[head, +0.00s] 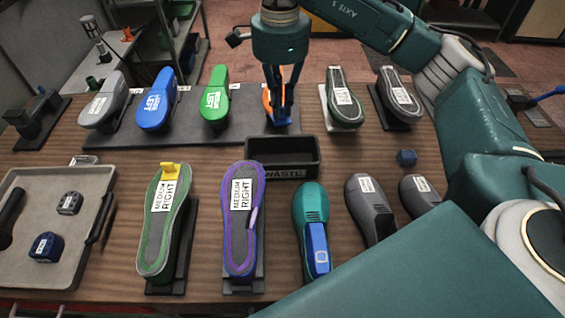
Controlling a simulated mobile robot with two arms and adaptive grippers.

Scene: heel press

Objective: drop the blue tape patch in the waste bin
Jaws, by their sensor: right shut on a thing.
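My right gripper (282,117) points down just behind the waste bin, as seen in the head view. Its fingers are shut on a small blue thing that looks like the blue tape patch (281,122); the fingers hide much of it. An orange thing (267,101) shows partly behind the fingers. The black waste bin (282,171) has a "WASTE" label on its front and an open top. Whether the patch is over the bin's opening or behind it is hard to tell. My left gripper is not in view.
Grey, blue (156,103) and green (214,98) shoe forms stand left of the gripper, two soles right. In front are two labelled soles, one with a yellow tab (170,169), and a teal form (311,215). A grey tray (60,184) lies at left.

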